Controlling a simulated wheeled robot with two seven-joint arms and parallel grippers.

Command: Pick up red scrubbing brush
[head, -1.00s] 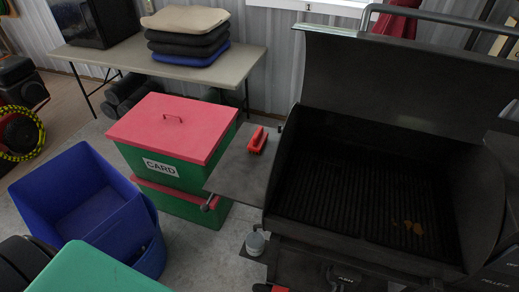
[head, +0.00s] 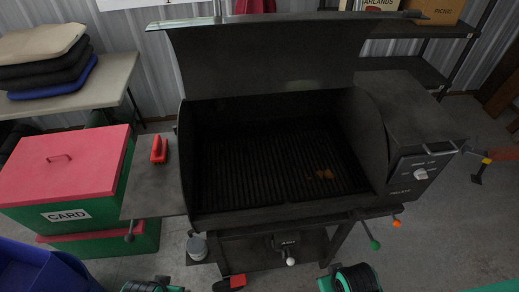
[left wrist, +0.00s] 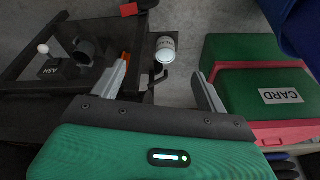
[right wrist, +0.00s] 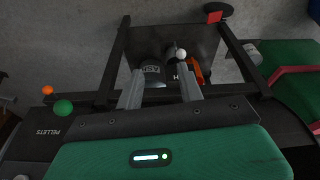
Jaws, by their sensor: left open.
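The red scrubbing brush (head: 158,150) lies on the dark side shelf (head: 150,190) at the left of the open grill (head: 270,215) in the head view. I cannot make it out in either wrist view. My left gripper (left wrist: 159,68) is open and empty in the left wrist view, with the grill's underside and the CARD box beyond its fingers. My right gripper (right wrist: 158,68) has its fingers apart with nothing held, in front of the grill's lower frame. Both grippers are away from the brush; green and black parts of my arms show at the head view's bottom edge.
Red-lidded green CARD boxes (head: 65,175) stand left of the shelf, with a blue bin (head: 35,270) at bottom left. A table with cushions (head: 50,60) stands behind.

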